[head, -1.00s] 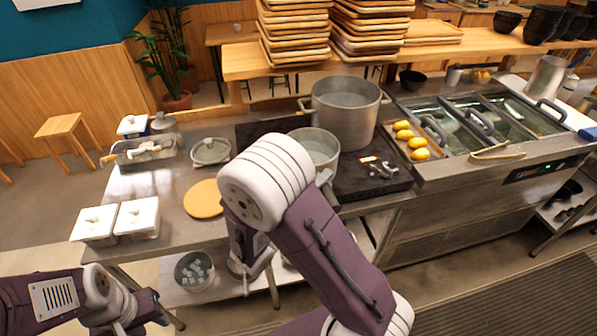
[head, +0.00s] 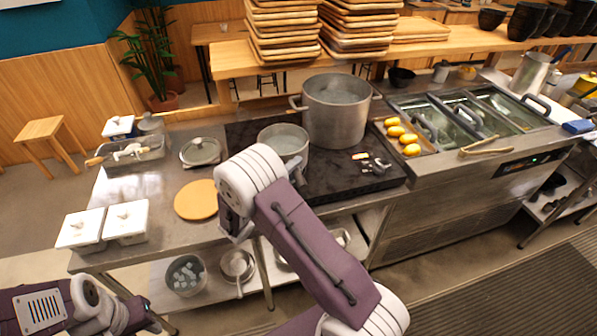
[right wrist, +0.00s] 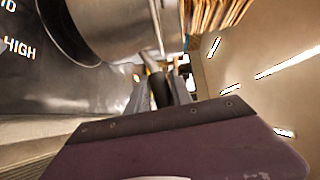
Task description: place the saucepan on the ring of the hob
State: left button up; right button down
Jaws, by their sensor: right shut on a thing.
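The grey metal saucepan (head: 283,142) is at the left part of the dark hob (head: 325,187), left of and in front of a large pot. It looks upright. My right gripper (head: 298,176) is at its near right side, mostly hidden behind my own arm. In the right wrist view, my right gripper (right wrist: 160,92) is shut on the saucepan's handle, and the saucepan's wall (right wrist: 112,28) is close beyond it. A dark curved ring mark (right wrist: 48,38) shows partly beside the saucepan. I cannot tell whether the base touches the hob. My left gripper (head: 146,320) is low at the left; its jaws are unclear.
The large pot (head: 335,115) stands on the hob close to the saucepan. A round orange board (head: 196,200), a lidded pan (head: 201,151) and white-lidded containers (head: 126,220) are on the counter at left. A tray of yellow items (head: 411,150) is right of the hob.

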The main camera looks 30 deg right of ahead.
jog(key=shift+f, duration=0.2)
notch_tip(320, 180, down, 3)
jog(key=shift+r, duration=0.2)
jog(key=shift+w+f, duration=0.1)
jog(key=shift+f, duration=0.25)
jog(key=c, duration=1.1)
grip_release()
jog(key=shift+f, duration=0.2)
jog(key=shift+s, duration=0.25)
